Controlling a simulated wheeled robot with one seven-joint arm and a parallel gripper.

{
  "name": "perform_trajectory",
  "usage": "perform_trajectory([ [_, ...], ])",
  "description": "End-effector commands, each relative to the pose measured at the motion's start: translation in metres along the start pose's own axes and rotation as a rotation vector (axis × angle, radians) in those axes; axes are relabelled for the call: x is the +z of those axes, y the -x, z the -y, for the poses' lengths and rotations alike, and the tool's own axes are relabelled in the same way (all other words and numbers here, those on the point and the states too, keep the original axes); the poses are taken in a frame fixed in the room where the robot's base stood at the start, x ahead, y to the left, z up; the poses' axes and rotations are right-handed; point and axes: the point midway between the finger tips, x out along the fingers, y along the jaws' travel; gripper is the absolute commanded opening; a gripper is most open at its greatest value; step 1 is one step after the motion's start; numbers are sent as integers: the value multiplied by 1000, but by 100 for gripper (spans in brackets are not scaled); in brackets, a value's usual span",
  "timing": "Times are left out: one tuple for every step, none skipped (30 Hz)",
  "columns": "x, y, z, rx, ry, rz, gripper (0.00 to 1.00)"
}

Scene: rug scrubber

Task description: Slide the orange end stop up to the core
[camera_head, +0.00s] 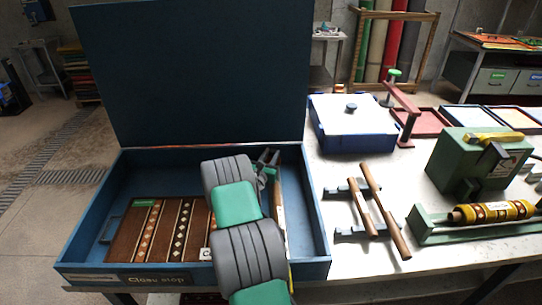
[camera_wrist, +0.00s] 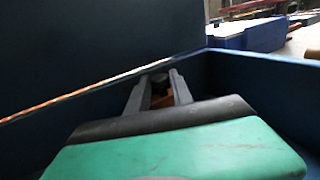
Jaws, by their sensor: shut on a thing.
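My gripper (camera_head: 268,158) is inside the open blue box, near its back right corner. In the wrist view my gripper's two grey fingers (camera_wrist: 160,82) close around a small dark piece, with an orange-brown patch (camera_wrist: 163,100) below it. Whether this is the orange end stop is hard to tell, since the fingers hide most of it. A yellow patterned roll (camera_head: 492,211), perhaps the core, lies on a green cradle (camera_head: 445,232) at the right of the table. It is well apart from my gripper.
The blue box (camera_head: 85,250) has its dark lid (camera_head: 190,70) standing up behind it. A patterned brown rug (camera_head: 125,225) lies inside. Wooden-handled bars (camera_head: 385,215), a blue-and-white tub (camera_head: 350,125) and a green machine (camera_head: 470,165) stand on the white table to the right.

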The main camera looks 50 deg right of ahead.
Motion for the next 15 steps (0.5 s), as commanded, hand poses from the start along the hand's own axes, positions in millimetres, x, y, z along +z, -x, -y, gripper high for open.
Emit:
perform_trajectory([
  [0,0,0,0,0,0,7],
  [0,0,0,0,0,0,4],
  [0,0,0,0,0,0,1],
  [0,0,0,0,0,0,0],
  [0,0,0,0,0,0,0],
  [0,0,0,0,0,0,0],
  [0,0,0,0,0,0,0],
  [0,0,0,0,0,0,0],
  [0,0,0,0,0,0,0],
  [0,0,0,0,0,0,0],
  [0,0,0,0,0,0,0],
  [0,0,0,0,0,0,0],
  [0,0,0,0,0,0,0],
  [0,0,0,0,0,0,0],
  [0,0,0,0,0,0,0],
])
